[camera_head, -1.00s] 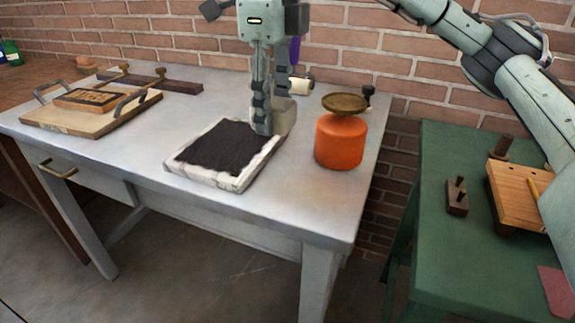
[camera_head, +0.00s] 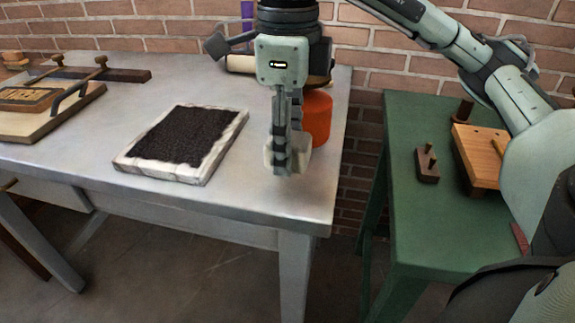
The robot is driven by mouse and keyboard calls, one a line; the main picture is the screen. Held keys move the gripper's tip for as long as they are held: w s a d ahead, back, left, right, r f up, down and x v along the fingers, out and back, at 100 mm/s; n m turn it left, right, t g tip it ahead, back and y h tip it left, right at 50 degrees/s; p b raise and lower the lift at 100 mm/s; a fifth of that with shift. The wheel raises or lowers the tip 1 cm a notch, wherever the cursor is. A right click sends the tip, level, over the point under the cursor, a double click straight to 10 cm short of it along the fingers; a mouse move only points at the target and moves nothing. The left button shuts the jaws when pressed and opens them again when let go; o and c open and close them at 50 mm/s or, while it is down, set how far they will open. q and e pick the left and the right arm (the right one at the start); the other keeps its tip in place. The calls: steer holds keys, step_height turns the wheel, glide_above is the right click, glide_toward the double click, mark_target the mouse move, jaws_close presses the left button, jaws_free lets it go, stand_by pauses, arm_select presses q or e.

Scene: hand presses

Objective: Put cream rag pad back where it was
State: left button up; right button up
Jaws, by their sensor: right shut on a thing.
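My right gripper (camera_head: 287,165) hangs pointing down over the right part of the grey table. It is shut on the cream rag pad (camera_head: 304,158), which shows only in part around the fingertips. The pad is low over the table top, right of the black inked slab and in front of the orange can; I cannot tell whether it touches the table. My left gripper is not in view.
The black slab with a pale rim (camera_head: 124,163) lies on the grey table (camera_head: 75,165). The orange can (camera_head: 318,117) stands partly hidden behind my gripper. A wooden board with handles (camera_head: 60,118) is at the left. A green table (camera_head: 400,200) stands at the right.

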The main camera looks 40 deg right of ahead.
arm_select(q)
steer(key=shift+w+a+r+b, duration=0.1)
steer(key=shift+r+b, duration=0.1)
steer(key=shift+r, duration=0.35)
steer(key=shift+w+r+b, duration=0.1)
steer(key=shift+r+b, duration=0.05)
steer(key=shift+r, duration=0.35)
arm_select(e)
steer(key=shift+f, duration=1.9)
steer(key=shift+f, duration=0.1)
steer(key=o, duration=1.1)
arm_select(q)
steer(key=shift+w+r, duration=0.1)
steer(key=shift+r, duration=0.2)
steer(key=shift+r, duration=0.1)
arm_select(e)
step_height(320, 180, up, 6)
steer(key=shift+w+r+p, duration=0.1)
steer(key=shift+r+p, duration=0.1)
steer(key=shift+p, duration=0.8)
step_height(320, 180, up, 4)
steer(key=shift+p, duration=0.6)
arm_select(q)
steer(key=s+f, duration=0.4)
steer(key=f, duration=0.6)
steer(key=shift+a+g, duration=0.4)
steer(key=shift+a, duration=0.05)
arm_select(e)
steer(key=shift+r, duration=0.95)
